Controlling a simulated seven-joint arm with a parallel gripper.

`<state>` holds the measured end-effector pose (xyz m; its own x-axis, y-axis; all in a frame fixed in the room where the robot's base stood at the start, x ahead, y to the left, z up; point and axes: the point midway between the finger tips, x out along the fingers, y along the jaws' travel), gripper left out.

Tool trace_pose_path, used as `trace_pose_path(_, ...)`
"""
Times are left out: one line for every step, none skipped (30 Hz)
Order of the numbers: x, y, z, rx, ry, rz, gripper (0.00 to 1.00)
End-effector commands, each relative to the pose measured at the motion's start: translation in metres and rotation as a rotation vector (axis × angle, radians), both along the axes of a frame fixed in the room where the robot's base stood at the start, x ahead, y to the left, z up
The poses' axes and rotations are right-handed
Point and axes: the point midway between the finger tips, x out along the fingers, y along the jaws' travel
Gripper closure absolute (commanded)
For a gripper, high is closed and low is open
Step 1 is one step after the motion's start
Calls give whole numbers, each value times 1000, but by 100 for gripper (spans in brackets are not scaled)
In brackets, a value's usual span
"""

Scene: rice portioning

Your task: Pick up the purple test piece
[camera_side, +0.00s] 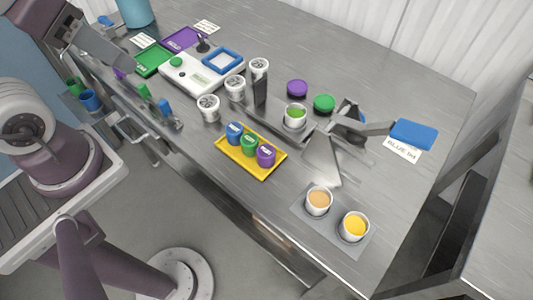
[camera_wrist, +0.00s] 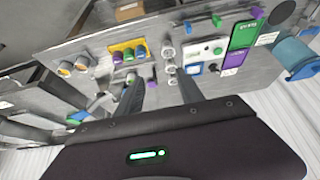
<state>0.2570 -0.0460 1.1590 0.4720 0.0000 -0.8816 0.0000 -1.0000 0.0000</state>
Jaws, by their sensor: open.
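The purple test piece (camera_side: 265,155) stands in a yellow tray (camera_side: 247,173), at the end of a row with a green piece (camera_side: 249,145) and a blue piece (camera_side: 235,132). In the wrist view the purple piece (camera_wrist: 117,57) stands at the left of the row in the yellow tray (camera_wrist: 113,47). My gripper (camera_wrist: 162,85) is open, its two dark fingers spread well apart with nothing between them. It is well above the table, and the tray lies beyond the fingertips, toward the upper left of the wrist view. I cannot make out the fingertips in the side view.
White cups (camera_side: 208,107) and a scale (camera_side: 200,75) stand behind the tray. Purple (camera_side: 297,88) and green (camera_side: 324,103) round items lie farther right. Two filled cups (camera_side: 318,200) stand on a mat at the front right. Bare metal surrounds the tray's right side.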

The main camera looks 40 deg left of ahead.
Motion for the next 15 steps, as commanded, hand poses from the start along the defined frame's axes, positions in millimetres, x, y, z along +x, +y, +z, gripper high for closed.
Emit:
trace_pose_path(0,0,0,0,0,0,45)
trace_pose_path(0,0,0,0,0,0,39)
trace_pose_path(0,0,0,0,0,0,39)
trace_pose_path(0,0,0,0,0,0,39)
trace_pose_path(0,0,0,0,0,0,39)
trace_pose_path(0,0,0,0,0,0,39)
trace_pose_path(0,0,0,0,0,0,39)
trace_pose_path(0,0,0,0,0,0,39)
trace_pose_path(0,0,0,0,0,0,39)
trace_pose_path(0,0,0,1,0,2,39)
trace_pose_path(2,2,-1,6,2,12,39)
trace_pose_path(9,7,-4,24,8,44,39)
trace_pose_path(16,14,-8,45,13,81,39)
trace_pose_path(27,22,-13,70,17,129,39)
trace_pose_path(44,36,-21,108,16,199,39)
